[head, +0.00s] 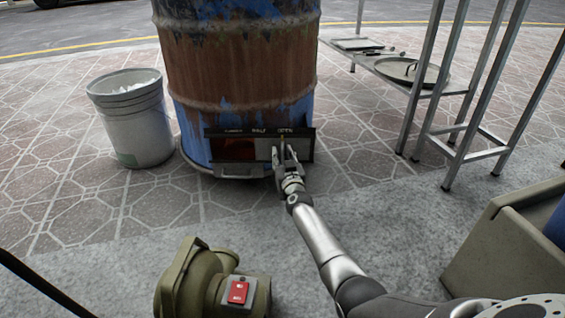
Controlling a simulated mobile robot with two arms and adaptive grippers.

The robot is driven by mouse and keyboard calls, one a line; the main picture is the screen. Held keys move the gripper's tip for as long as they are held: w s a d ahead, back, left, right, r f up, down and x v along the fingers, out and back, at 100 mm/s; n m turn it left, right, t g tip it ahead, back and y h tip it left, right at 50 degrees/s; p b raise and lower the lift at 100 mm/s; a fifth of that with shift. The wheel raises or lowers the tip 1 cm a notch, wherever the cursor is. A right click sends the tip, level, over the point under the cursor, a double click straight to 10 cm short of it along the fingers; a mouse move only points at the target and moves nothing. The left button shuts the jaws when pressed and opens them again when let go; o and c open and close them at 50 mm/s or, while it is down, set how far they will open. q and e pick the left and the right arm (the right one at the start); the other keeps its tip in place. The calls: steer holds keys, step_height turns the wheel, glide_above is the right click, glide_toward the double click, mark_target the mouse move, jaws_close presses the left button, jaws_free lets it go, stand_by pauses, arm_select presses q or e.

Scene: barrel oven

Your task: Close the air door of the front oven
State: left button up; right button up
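The front oven is a rusty blue barrel (245,70) standing on the paving. Low on its front is a dark frame with small white lettering along the top. The left part of the frame is an opening with a reddish-brown inside. A light grey sliding plate, the air door (263,149), covers part of the frame to the right of the opening. My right gripper (284,148) is at the right part of the frame, in front of the plate's right side. Whether its fingers touch or grip the door's handle cannot be made out. My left gripper is not in view.
A white bucket (135,125) stands left of the barrel. A green blower (190,285) with a red switch sits in the foreground. A metal rack (460,90) with a round lid (412,71) stands at right. An olive box (510,235) is at the right edge.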

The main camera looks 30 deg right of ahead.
steer(key=shift+w+d, duration=0.1)
steer(key=shift+w, duration=0.1)
steer(key=shift+c, duration=0.5)
jaws_close()
